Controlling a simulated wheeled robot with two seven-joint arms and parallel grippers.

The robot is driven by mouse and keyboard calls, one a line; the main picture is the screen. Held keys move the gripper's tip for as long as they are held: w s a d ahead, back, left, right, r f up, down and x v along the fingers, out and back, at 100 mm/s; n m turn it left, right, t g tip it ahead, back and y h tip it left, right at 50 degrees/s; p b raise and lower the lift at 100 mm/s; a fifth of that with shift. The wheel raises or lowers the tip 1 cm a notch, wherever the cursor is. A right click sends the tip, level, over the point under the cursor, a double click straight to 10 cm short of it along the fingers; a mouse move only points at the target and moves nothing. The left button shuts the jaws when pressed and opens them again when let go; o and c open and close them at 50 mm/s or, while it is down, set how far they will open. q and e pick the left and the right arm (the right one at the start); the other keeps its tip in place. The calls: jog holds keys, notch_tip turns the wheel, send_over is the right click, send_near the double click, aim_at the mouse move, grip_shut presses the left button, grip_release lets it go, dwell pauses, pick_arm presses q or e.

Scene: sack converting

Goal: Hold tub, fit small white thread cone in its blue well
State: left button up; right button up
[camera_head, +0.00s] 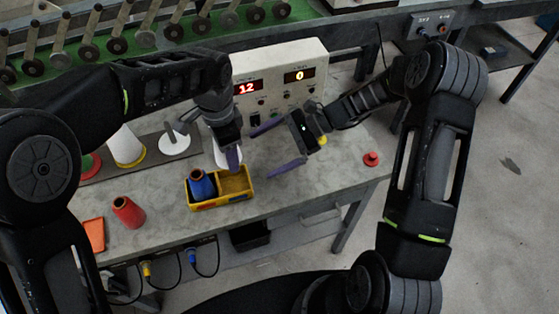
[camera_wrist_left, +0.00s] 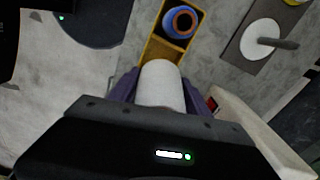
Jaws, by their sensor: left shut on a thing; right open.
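The yellow tub (camera_head: 213,206) stands on the grey table and also shows in the left wrist view (camera_wrist_left: 154,48). A blue thread cone (camera_head: 201,184) sits in its left compartment; the right compartment (camera_head: 235,184) looks empty. My left gripper (camera_head: 232,158) is shut on a small white thread cone (camera_wrist_left: 161,84), just behind the tub's right part. In the head view the fingers partly hide this cone (camera_head: 220,154). Its height above the table is hard to tell. My right gripper (camera_head: 274,148) is open and empty, right of the tub, its fingers pointing left and apart from it.
A counter box (camera_head: 282,80) showing 12 and 0 stands behind. A peg board (camera_head: 160,158) with a white cone (camera_head: 126,147) lies at left. A red cone (camera_head: 128,212) and an orange tray (camera_head: 94,234) are front left. A red knob (camera_head: 371,159) is far right. Table right of the tub is clear.

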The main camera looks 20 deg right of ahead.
aim_at(241, 186)
jog(key=s+d+f+m, duration=0.2)
jog(key=m, duration=0.1)
jog(key=shift+s+d+f+y, duration=0.15)
jog(key=shift+s+f+y, duration=0.1)
jog(key=shift+f+y, duration=0.15)
jog(key=x, duration=1.2)
jog(key=shift+w, duration=0.1)
jog(key=shift+c, duration=0.3)
jog(key=c, duration=1.3)
